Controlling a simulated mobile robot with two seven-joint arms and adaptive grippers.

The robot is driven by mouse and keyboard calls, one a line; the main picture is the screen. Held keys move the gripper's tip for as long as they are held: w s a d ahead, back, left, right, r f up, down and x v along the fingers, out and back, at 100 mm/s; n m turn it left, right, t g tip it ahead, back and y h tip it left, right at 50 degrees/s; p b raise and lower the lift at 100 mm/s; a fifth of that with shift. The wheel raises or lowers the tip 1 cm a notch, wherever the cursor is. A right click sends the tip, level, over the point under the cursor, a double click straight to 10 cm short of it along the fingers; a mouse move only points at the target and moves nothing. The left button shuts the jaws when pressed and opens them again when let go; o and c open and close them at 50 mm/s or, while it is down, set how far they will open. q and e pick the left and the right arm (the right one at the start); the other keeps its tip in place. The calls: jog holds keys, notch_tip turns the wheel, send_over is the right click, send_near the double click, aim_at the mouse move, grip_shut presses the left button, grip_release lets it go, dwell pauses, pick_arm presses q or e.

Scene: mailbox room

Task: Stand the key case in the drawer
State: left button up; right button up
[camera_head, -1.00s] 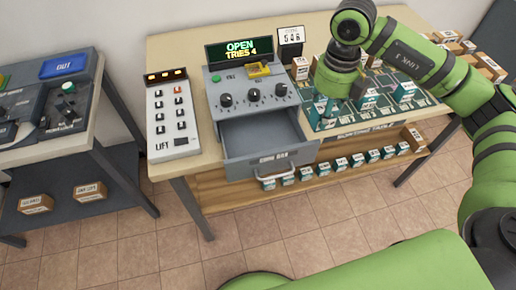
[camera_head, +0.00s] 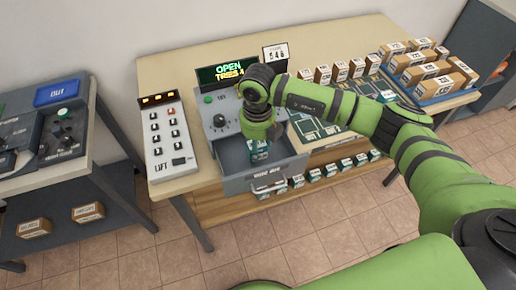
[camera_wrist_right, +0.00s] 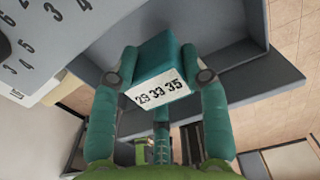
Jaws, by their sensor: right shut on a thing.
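The key case (camera_head: 260,152) is a small teal box with a white label. My right gripper (camera_head: 260,138) points down and is shut on it, over the open grey drawer (camera_head: 268,178). In the right wrist view the case (camera_wrist_right: 165,55) is between both fingers of the gripper (camera_wrist_right: 160,78), its label showing "29 33 35". The drawer walls (camera_wrist_right: 262,20) show around it. In the head view the case appears within the drawer's opening; whether it touches the floor I cannot tell. My left gripper is not in view.
The grey console (camera_head: 218,112) with knobs and an "OPEN TRIES 4" display (camera_head: 228,72) stands behind the drawer. A white LIFT panel (camera_head: 166,140) is to its left. Several brown boxes (camera_head: 430,70) sit at the right. Teal cases line the shelf below.

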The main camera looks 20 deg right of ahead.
notch_tip(320, 180, down, 2)
jog(key=shift+s+d+f+p, duration=0.1)
jog(key=shift+f+p, duration=0.15)
jog(key=shift+p, duration=0.25)
jog(key=shift+f, duration=0.3)
jog(key=shift+f, duration=0.1)
jog(key=shift+f, duration=0.15)
jog(key=o, duration=1.2)
